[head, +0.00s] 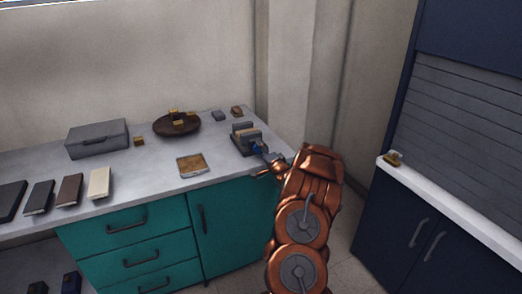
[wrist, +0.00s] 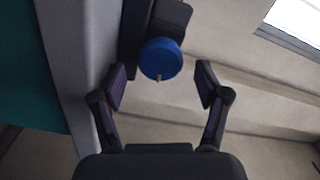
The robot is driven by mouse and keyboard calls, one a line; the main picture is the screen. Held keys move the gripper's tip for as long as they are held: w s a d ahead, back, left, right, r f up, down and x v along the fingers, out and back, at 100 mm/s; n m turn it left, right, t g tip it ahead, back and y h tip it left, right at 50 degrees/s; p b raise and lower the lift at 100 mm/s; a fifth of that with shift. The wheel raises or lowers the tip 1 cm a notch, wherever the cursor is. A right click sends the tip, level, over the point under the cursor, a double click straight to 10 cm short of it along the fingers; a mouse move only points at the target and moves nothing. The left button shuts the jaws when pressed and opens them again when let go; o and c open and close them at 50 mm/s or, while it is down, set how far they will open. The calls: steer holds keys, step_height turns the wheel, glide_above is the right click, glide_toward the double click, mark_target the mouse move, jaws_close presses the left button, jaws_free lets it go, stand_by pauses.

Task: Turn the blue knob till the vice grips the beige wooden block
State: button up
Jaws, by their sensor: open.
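The vice (head: 242,148) is a dark grey body on the right end of the worktop, near its front corner. The blue knob (head: 257,148) is on the side of the vice nearest my arm. In the wrist view the blue knob (wrist: 160,60) is round with a small pale mark at its lower edge. My gripper (wrist: 160,82) is open, its two fingers spread to either side of the knob and a little short of it. It holds nothing.
The worktop (head: 150,185) also bears a grey case (head: 97,138), a brown bowl (head: 177,125) with small yellowish blocks, a tan tray (head: 192,165) and several book-like slabs. A navy cabinet (head: 400,215) stands at right, with a small object (head: 393,159) on its ledge.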

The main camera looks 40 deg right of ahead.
steer(key=v, duration=1)
steer(key=shift+w, duration=0.15)
